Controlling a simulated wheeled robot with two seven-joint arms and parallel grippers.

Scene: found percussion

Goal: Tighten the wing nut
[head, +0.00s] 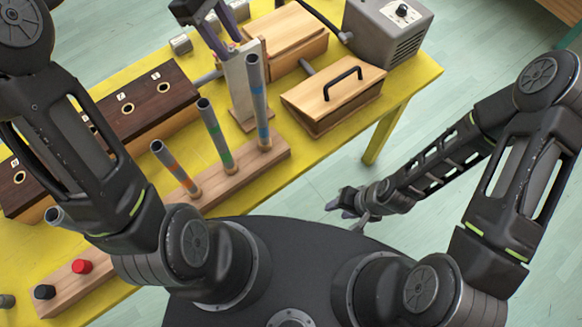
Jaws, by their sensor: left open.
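My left gripper (231,45) comes in at the top, with its two fingers apart. It points down at the top of a pale upright post (238,88) on a small wooden foot. I cannot make out a wing nut; it is too small or hidden by the gripper and post. My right gripper (350,206) hangs off the near side of the table, over the floor and well away from the post. It is small and dark, and its finger gap is unclear.
Three upright tubes on a wooden base (220,180) stand just in front of the post. A wooden box with a black handle (333,92), another wooden box (287,35) and a grey machine (388,28) are to the right. A long dark-topped box (145,108) is left. The yellow table (350,140) ends at right.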

